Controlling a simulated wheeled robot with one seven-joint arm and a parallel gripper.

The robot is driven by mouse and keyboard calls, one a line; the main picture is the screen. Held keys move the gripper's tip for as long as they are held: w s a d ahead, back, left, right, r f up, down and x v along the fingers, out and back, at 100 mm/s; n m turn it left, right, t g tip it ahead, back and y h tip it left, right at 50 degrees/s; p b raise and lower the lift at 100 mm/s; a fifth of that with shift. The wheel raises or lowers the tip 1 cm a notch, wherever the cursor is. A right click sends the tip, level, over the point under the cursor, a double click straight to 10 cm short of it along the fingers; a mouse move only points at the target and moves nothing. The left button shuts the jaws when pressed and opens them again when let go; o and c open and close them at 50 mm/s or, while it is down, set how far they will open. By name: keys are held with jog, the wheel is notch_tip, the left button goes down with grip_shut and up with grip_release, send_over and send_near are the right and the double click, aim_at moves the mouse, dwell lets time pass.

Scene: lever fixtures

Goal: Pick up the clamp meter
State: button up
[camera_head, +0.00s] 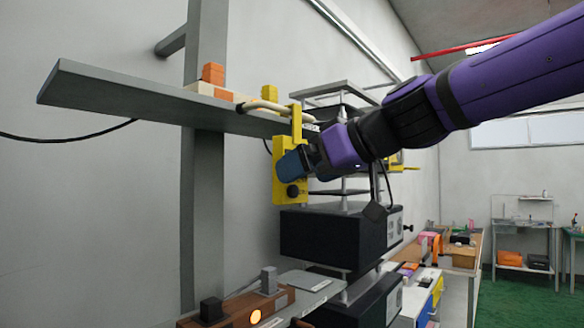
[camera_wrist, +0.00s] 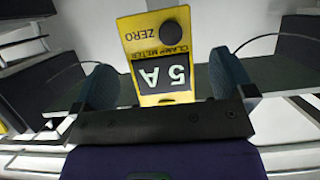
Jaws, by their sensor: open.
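The clamp meter (camera_head: 280,186) is yellow with a black knob low on its face. It hangs upright by the right end of the grey shelf (camera_head: 115,92), its upper part near the shelf edge. The blue fingers of my gripper (camera_wrist: 167,82) are open, one on each side of the meter, with visible gaps. Contact cannot be told.
An orange block (camera_head: 213,73) and a curved tan bar (camera_head: 262,105) are on the shelf. A grey post (camera_head: 207,180) stands left of the meter. Black boxes (camera_head: 335,238) are stacked below and behind my gripper. A wooden box with a lit button (camera_head: 255,316) is lower left.

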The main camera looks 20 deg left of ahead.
aim_at(282, 145)
jog(key=x, duration=0.4)
jog(key=shift+a, duration=0.15)
jog(key=c, duration=1.1)
jog(key=shift+r, duration=0.1)
jog(key=shift+r, duration=1.55)
jog(key=shift+r, duration=0.15)
jog(key=shift+s+d, duration=0.15)
jog(key=shift+d, duration=0.25)
jog(key=shift+d, duration=0.15)
